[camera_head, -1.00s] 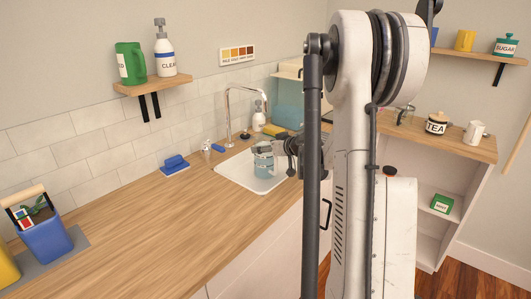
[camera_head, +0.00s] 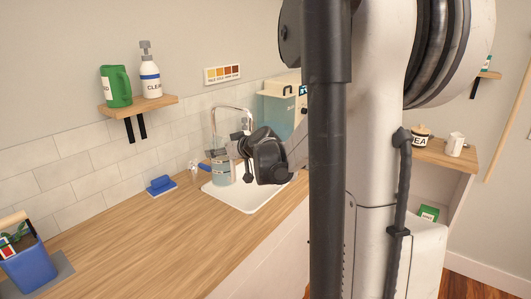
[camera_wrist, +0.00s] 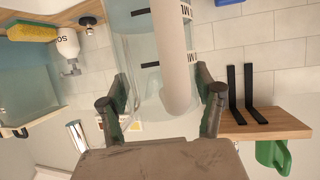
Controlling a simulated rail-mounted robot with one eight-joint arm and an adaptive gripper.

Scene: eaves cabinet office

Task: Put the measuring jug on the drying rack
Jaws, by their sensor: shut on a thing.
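The measuring jug (camera_head: 221,173) is a clear, bluish vessel, seen over the white sink (camera_head: 250,203). My gripper (camera_head: 221,153) is shut on it near its upper part. In the wrist view the two fingers (camera_wrist: 162,85) stand on either side of the jug's pale handle (camera_wrist: 176,65), with the clear jug body (camera_wrist: 137,55) behind. I cannot tell the jug's height over the basin. I cannot make out a drying rack in either view; my arm hides much of the right side.
The tap (camera_head: 216,120) rises close behind the jug. A blue sponge (camera_head: 161,186) lies left of the sink, and a bluish tank (camera_head: 283,115) stands behind it. A wall shelf (camera_head: 138,105) holds a green jug and a cleaner bottle. The wooden counter (camera_head: 155,235) is largely clear.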

